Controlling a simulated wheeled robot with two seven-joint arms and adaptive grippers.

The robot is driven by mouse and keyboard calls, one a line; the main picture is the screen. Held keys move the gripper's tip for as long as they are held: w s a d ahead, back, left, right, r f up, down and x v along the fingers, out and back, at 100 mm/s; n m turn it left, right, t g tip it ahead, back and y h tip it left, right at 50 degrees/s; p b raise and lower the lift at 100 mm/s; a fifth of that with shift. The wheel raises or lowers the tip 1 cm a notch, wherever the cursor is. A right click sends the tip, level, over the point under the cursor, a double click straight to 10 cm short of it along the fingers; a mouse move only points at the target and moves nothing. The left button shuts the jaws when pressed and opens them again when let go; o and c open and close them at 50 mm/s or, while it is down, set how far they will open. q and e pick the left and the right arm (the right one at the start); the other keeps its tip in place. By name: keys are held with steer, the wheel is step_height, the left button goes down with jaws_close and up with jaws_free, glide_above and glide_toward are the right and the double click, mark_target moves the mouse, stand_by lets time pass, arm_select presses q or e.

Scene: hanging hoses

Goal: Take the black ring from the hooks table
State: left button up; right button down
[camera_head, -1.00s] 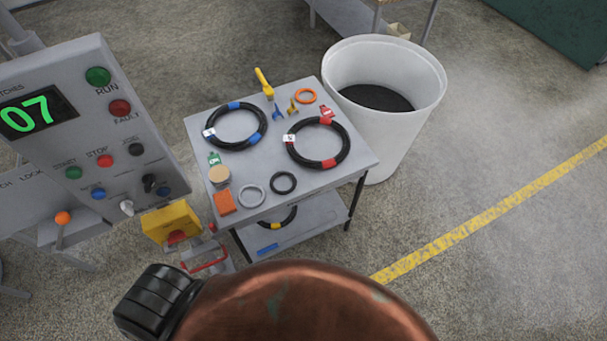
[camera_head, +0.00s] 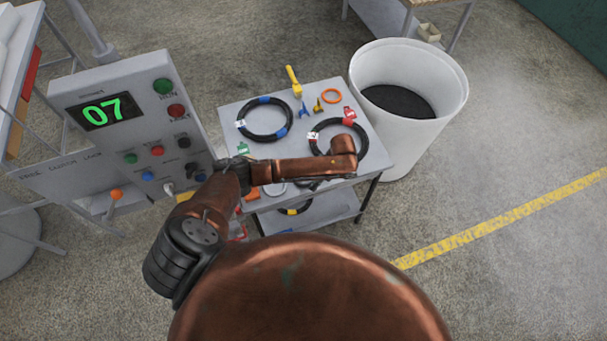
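The hooks table is the small grey table (camera_head: 237,108) in the middle of the head view. The small black ring (camera_head: 313,185) on its near part is almost wholly covered by my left arm; only a dark sliver shows below the arm. My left arm reaches across the table's near side, and its wrist end, with the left gripper (camera_head: 344,157), is over the near edge of the red-taped hose coil. The fingers are hidden or too small to read, so I cannot tell whether they are open. My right gripper is not in view.
A blue-taped black coil (camera_head: 265,120) and a red-taped one (camera_head: 361,148) lie on the table. An orange ring (camera_head: 332,96) and a yellow tool (camera_head: 293,80) lie at the back. A white bin (camera_head: 437,125) stands right; a control panel (camera_head: 140,120) stands left.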

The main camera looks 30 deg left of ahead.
mark_target(302, 184)
arm_select(q)
steer(key=a+n, duration=0.1)
steer(key=w+a+r, duration=0.1)
steer(key=a+r+n+y, duration=0.1)
steer(key=shift+w+r+n, duration=0.1)
steer(key=shift+w+n, duration=0.2)
steer(key=x, duration=0.7)
steer(key=shift+a, duration=0.1)
steer(key=shift+c, duration=0.4)
jaws_close()
